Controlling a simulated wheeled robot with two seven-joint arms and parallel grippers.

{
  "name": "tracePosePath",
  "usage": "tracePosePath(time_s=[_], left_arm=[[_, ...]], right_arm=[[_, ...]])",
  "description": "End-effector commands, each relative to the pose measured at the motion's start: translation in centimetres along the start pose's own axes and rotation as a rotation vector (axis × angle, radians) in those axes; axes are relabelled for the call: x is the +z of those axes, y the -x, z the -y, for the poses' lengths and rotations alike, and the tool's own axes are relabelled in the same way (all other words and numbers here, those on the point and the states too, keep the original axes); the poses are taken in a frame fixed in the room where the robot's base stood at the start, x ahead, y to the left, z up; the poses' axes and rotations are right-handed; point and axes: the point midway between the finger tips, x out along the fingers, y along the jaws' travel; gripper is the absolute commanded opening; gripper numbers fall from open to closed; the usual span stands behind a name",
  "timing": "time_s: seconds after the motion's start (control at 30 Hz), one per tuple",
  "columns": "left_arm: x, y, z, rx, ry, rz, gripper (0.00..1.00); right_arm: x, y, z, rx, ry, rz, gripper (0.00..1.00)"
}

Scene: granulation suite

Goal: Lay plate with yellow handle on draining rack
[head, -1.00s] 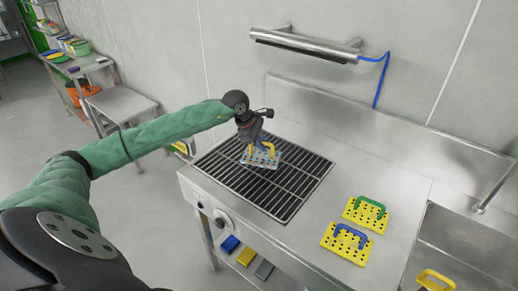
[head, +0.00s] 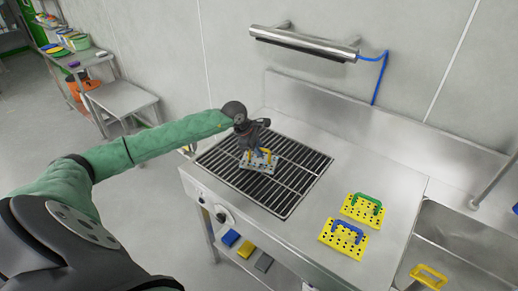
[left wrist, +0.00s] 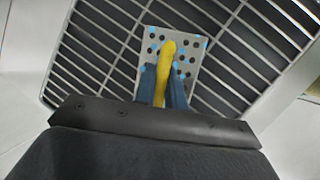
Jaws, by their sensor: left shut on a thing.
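The plate with the yellow handle (head: 257,166) is a pale grey perforated plate with blue marks. It is at the draining rack (head: 300,178), a dark slatted grate set in the steel counter. My left gripper (head: 256,152) is shut on the yellow handle. In the left wrist view the yellow handle (left wrist: 166,68) lies between the blue fingers (left wrist: 163,88), and the plate (left wrist: 188,66) lies flat over the slats (left wrist: 95,50). I cannot tell whether the plate touches the slats. My right gripper is not in view.
Two yellow perforated plates, one with a green handle (head: 363,208) and one with a blue handle (head: 343,238), lie on the counter to the right. A sink (head: 455,250) is at the far right. A steel bar fixture (head: 305,43) hangs on the wall behind.

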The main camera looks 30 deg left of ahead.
Motion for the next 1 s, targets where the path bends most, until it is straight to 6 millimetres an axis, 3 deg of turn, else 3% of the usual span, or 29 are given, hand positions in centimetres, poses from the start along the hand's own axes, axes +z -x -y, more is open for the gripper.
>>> tracePosePath(time_s=[0.27,0.3,0.4,0.87,1.0], left_arm=[[-0.04,-0.14,0.01,0.001,0.000,0.001,0.00],[-0.05,-0.16,0.05,0.000,0.000,0.000,0.16],[-0.04,-0.14,0.04,0.000,0.000,0.000,0.34],[0.04,0.07,-0.01,0.000,0.000,0.000,0.34],[-0.03,0.39,0.01,0.000,0.000,0.001,0.34]], right_arm=[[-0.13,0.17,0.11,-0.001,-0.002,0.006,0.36],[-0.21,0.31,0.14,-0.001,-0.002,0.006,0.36],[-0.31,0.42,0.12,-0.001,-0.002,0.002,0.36],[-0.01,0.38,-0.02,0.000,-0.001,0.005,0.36],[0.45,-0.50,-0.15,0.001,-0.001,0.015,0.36]])
